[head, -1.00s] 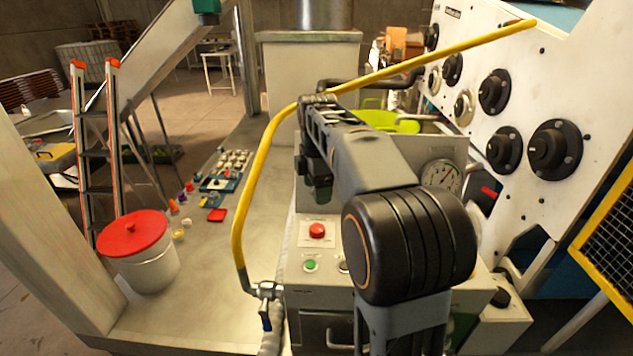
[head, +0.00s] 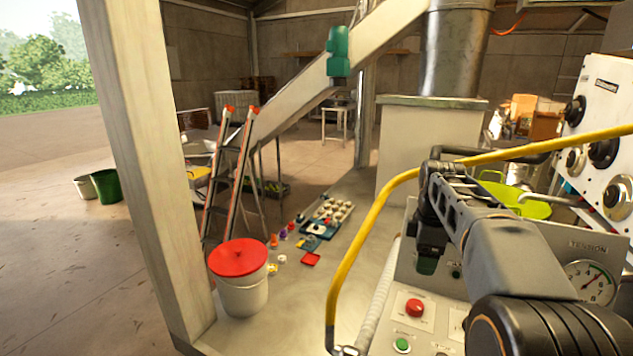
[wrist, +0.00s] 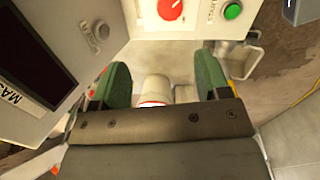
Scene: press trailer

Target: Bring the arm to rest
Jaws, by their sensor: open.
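My arm reaches from the lower right of the head view over the grey control panel (head: 475,315). My gripper (head: 427,264) hangs at its far end, with green fingers pointing down near the panel's upper left part. In the wrist view my gripper (wrist: 157,82) is open, its two green fingers well apart. A white rounded part (wrist: 156,88) shows between and beyond the fingers; I cannot tell whether anything touches it, but nothing looks clamped.
A yellow rail (head: 372,235) curves around the panel's left side. A white bucket with a red lid (head: 240,260) and a ladder (head: 225,185) stand left.

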